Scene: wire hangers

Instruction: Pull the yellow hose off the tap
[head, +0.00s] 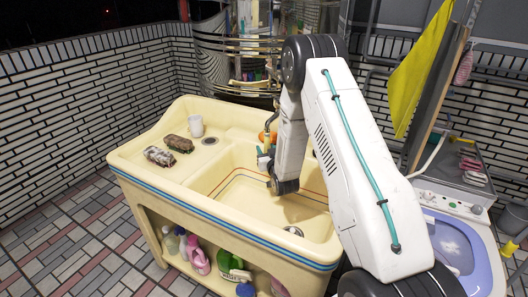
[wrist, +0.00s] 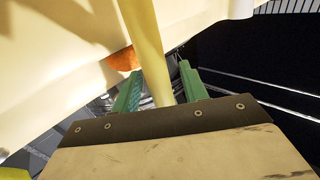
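The yellow hose (wrist: 148,45) runs down the middle of the wrist view, between the two green fingers of my gripper (wrist: 158,88). The fingers are apart. The hose lies close to the left finger, with a narrow gap to the right one. In the head view my gripper (head: 264,161) is over the sink basin, fingers toward the back left. A metal tap pipe (head: 269,122) rises behind it at the back of the sink. I cannot make out the hose clearly there, and its joint with the tap is not clear in either view.
An orange object (head: 267,136) is beside the tap, also in the wrist view (wrist: 122,60). A washing machine (head: 455,245) stands at right.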

